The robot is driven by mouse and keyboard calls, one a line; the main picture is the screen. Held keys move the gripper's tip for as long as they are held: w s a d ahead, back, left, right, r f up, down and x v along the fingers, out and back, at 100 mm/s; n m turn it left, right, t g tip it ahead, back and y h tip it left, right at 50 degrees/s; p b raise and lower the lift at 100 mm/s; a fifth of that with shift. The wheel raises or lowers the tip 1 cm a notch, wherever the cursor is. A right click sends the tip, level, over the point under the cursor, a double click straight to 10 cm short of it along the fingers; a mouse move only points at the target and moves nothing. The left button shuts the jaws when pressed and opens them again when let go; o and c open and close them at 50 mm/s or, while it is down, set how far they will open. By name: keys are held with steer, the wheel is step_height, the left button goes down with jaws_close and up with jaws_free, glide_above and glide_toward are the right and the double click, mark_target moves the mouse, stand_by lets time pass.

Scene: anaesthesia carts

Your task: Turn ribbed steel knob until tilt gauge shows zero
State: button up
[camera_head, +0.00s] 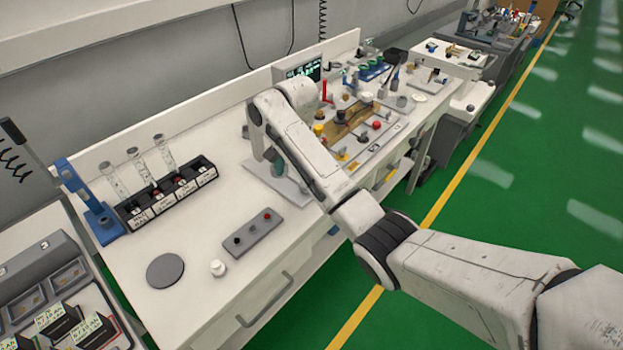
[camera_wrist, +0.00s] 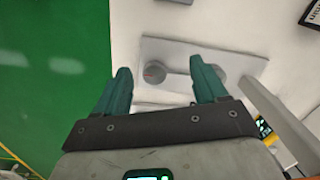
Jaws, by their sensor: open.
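In the wrist view my gripper (camera_wrist: 160,67) is open and empty, its two teal fingers spread over a flat grey plate (camera_wrist: 177,47). I cannot tell whether either is the ribbed steel knob or the tilt gauge; no reading is legible. In the head view my gripper (camera_head: 278,168) shows as a teal patch low over the plate (camera_head: 283,187), mostly covered by my arm.
On the white bench stand a rack of labelled black boxes (camera_head: 170,196), a grey button box (camera_head: 252,234), a dark disc (camera_head: 165,270) and a white knob-like piece (camera_head: 217,267). A crowded fixture (camera_head: 350,125) lies right of my arm. Green floor (camera_head: 490,200) is open beyond the bench.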

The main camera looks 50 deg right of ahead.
steer(key=d+r+m, duration=0.2)
steer(key=d+r, duration=0.1)
steer(key=d, duration=0.2)
steer(key=f, duration=0.7)
steer(key=f+p, duration=0.1)
steer(key=f, duration=0.2)
steer(key=shift+w+a+f, duration=0.15)
steer(key=shift+w+f, duration=0.1)
steer(key=shift+f, duration=0.15)
steer(key=shift+c, duration=0.2)
steer(key=c, duration=1)
steer(key=shift+r+n, duration=0.1)
steer(key=shift+n, duration=0.4)
